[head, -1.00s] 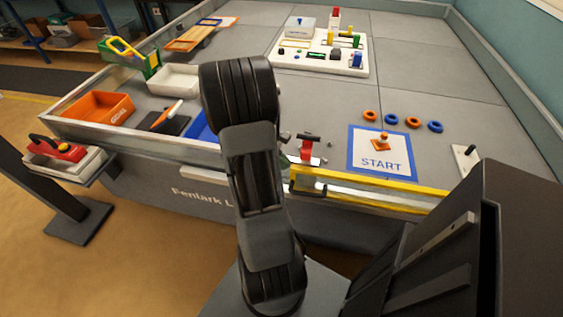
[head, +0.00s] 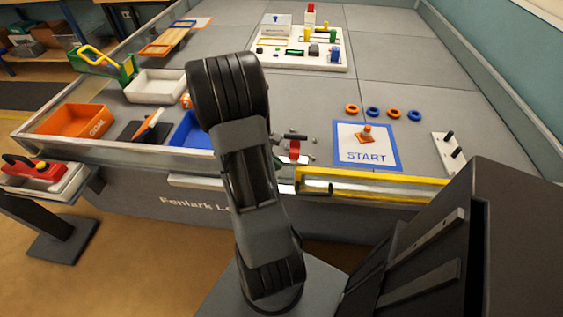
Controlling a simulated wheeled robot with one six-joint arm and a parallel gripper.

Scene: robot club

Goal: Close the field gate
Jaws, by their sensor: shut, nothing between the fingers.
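The field gate (head: 390,184), a yellow rail with a pale strip below, runs along the front edge of the table (head: 405,34), in front of the blue-bordered START mat (head: 396,157). A short dark fitting (head: 317,187) shows at its left end. I cannot tell whether that end is latched or touches the edge. The gate's right end meets my dark body in the picture. My own black arm stands in front of the table, left of the gate.
An orange cone (head: 366,133) is on the mat. Orange (head: 72,119) and white bins (head: 156,86) sit at left. The table's right middle is clear.

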